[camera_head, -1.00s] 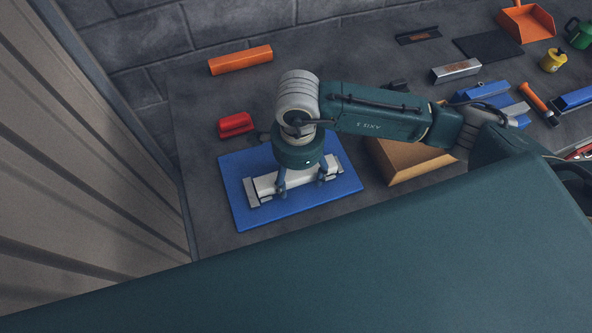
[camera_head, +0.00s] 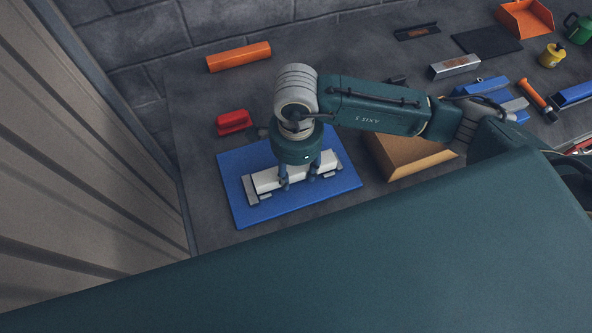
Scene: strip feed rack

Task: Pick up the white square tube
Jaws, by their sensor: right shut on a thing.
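The white square tube (camera_head: 267,181) lies level over a grey holder (camera_head: 250,191) on the blue mat (camera_head: 244,214). My right gripper (camera_head: 299,180) points down over the tube, shut on it around the middle. The wrist and fingers hide part of the tube. A narrow part of the holder shows below the tube, and I cannot tell whether the two still touch. My left gripper is not in view.
A red block (camera_head: 233,122) and an orange bar (camera_head: 239,57) lie behind the mat. A tan tray (camera_head: 408,164) stands right of it under my arm. Several tools and tubes lie farther right. A ribbed wall (camera_head: 80,160) borders the left side.

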